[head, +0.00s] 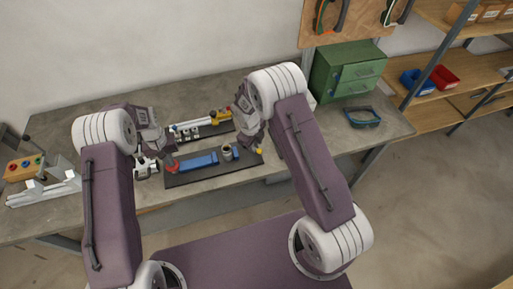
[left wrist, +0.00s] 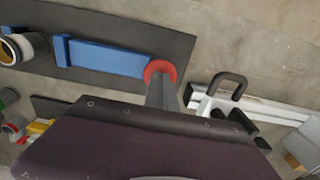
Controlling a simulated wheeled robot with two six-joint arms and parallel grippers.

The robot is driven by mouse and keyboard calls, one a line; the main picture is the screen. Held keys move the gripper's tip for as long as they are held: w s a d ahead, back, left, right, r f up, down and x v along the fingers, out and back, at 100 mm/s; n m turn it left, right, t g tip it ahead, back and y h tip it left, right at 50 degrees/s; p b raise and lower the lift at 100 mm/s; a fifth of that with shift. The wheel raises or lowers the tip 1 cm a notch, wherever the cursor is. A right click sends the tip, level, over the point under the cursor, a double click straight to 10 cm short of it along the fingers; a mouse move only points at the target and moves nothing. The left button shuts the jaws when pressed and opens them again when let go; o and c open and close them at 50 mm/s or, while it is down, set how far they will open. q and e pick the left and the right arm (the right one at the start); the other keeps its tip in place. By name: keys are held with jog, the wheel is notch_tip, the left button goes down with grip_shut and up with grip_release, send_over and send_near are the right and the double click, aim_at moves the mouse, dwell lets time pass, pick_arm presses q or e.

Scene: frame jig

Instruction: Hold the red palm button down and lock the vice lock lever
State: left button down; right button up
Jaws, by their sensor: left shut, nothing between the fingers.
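The red palm button (head: 173,169) is at the left end of the front dark mat. In the left wrist view the red button (left wrist: 152,68) is partly covered by my left gripper (left wrist: 163,85). Its shut fingertips are over the button and look to be touching it; how far it is pressed I cannot tell. In the head view my left gripper (head: 169,158) points down at it. My right gripper (head: 259,145) is at the mat's right end, close to a small yellow knob (head: 259,151), which may be the vice lock lever's tip. Its fingers are too small to read.
A blue bar (head: 198,161) and a grey cylinder (head: 227,152) are on the front mat between my grippers. A toggle clamp with yellow parts (head: 225,114) is behind. White rails (head: 45,190) lie left.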

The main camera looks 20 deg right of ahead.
notch_tip(320, 180, up, 8)
jog(key=s+a, duration=0.1)
jog(key=shift+s, duration=0.2)
jog(key=shift+f, duration=0.1)
